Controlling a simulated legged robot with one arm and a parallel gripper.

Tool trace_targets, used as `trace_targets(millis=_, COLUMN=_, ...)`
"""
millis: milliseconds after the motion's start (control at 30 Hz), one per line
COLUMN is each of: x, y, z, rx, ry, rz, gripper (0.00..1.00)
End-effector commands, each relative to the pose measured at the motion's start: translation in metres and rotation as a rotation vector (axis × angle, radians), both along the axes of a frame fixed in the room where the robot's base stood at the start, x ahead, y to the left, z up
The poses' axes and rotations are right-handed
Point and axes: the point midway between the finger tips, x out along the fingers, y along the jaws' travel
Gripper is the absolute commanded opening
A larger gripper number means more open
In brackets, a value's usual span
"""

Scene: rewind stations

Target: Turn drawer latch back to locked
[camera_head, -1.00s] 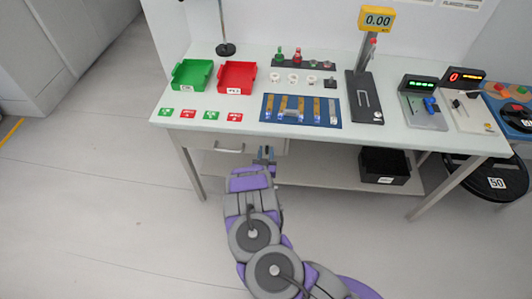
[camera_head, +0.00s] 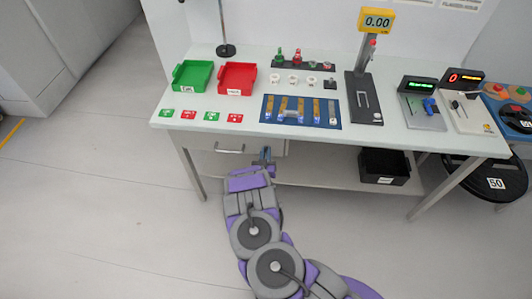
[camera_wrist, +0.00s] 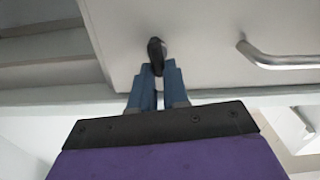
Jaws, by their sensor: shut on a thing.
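The drawer (camera_head: 215,145) under the tabletop is closed or nearly so, with a pale front. Its metal bar handle (camera_wrist: 275,60) shows right of my gripper in the wrist view. The drawer latch (camera_wrist: 156,50) is a small dark knob on the drawer front, roughly upright in the wrist view. My gripper (camera_wrist: 158,72) has its blue fingers shut on the latch's near part. In the head view my gripper (camera_head: 266,154) is at the drawer's right part and hides the latch.
The workbench (camera_head: 250,135) carries a green tray (camera_head: 192,75), a red tray (camera_head: 237,78), a blue mat with strips (camera_head: 270,108) and a scale stand (camera_head: 364,100). A black bin (camera_head: 385,167) sits on the lower shelf. The floor left of the bench is clear.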

Motion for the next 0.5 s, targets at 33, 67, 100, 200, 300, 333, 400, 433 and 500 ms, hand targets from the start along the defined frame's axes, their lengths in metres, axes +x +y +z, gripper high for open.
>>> trace_targets(millis=33, x=0.0007, y=0.0012, z=0.0029, rx=-0.031, ry=-0.001, rz=0.002, gripper=0.0)
trace_targets(millis=67, x=0.0007, y=0.002, z=0.0028, rx=-0.053, ry=0.0, rz=0.003, gripper=0.0)
trace_targets(millis=100, x=0.0006, y=0.0028, z=0.0027, rx=-0.085, ry=0.001, rz=0.004, gripper=0.0)
trace_targets(millis=200, x=0.0003, y=0.0041, z=0.002, rx=-0.174, ry=0.005, rz=0.004, gripper=0.0)
trace_targets(millis=300, x=0.0002, y=0.0061, z=0.0014, rx=-0.269, ry=0.009, rz=0.004, gripper=0.0)
trace_targets(millis=333, x=0.0002, y=0.0067, z=0.0012, rx=-0.297, ry=0.01, rz=0.005, gripper=0.0)
trace_targets(millis=400, x=0.0003, y=0.0079, z=0.0009, rx=-0.363, ry=0.012, rz=0.005, gripper=0.0)
trace_targets(millis=433, x=0.0002, y=0.0089, z=0.0005, rx=-0.392, ry=0.012, rz=0.006, gripper=0.0)
trace_targets(millis=500, x=0.0004, y=0.0097, z=-0.0001, rx=-0.458, ry=0.015, rz=0.005, gripper=0.0)
